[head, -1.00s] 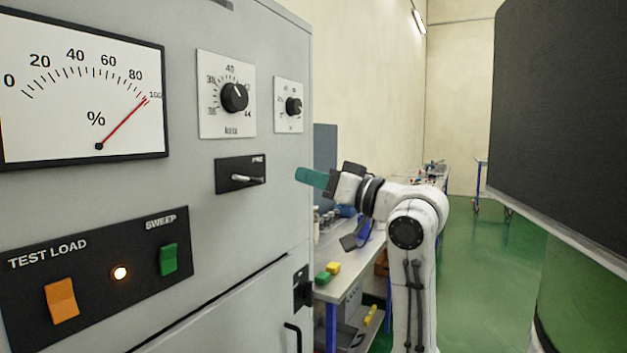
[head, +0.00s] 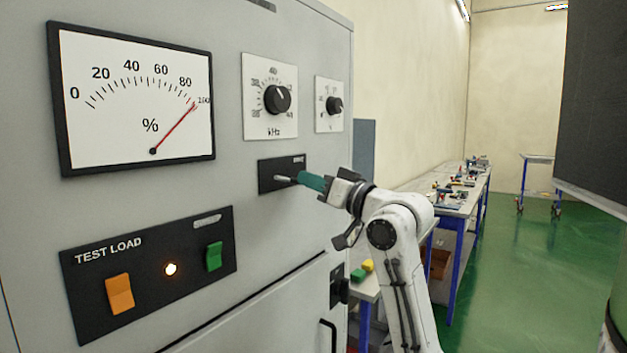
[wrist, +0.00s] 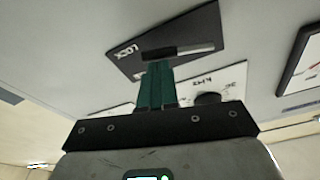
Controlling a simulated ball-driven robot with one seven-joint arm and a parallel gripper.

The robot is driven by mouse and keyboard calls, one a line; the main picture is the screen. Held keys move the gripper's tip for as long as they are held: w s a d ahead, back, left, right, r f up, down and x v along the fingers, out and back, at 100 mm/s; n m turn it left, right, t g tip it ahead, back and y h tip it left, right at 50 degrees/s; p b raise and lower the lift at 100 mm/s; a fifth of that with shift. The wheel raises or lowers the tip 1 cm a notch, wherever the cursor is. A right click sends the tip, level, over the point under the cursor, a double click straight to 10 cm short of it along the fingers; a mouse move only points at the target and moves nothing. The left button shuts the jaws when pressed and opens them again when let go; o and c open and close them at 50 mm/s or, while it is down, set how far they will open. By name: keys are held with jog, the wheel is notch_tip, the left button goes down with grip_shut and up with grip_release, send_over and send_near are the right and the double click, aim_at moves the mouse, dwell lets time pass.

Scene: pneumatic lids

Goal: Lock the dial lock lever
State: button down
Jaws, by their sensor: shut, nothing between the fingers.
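The lock lever (head: 283,178) is a small pale bar on a black plate (head: 267,170) on the grey cabinet front, below the two dials. It lies roughly level. In the wrist view the lever (wrist: 195,48) shows on the plate (wrist: 199,28), whose label reads LOCK. My gripper (head: 300,177) has teal fingers, shut and empty, with the tips in front of the lever's right part in the head view. In the wrist view the fingertips (wrist: 158,66) are just by the lever. Whether they touch it I cannot tell; they hide part of it.
Above the plate are a kHz dial (head: 277,99) and a smaller dial (head: 333,105). A meter (head: 135,97) is at left, and a TEST LOAD panel (head: 148,262) with orange and green switches below. A workbench (head: 455,200) stands behind my arm.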

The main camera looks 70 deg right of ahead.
jog(key=shift+w, duration=0.1)
jog(key=shift+w+a+f+m+p, duration=0.1)
jog(key=shift+w+f+m+p, duration=0.1)
jog(key=shift+f+m+p, duration=0.3)
jog(key=shift+w+a+f+m+p, duration=0.15)
jog(key=shift+f+m+p, duration=0.15)
jog(key=shift+m, duration=0.3)
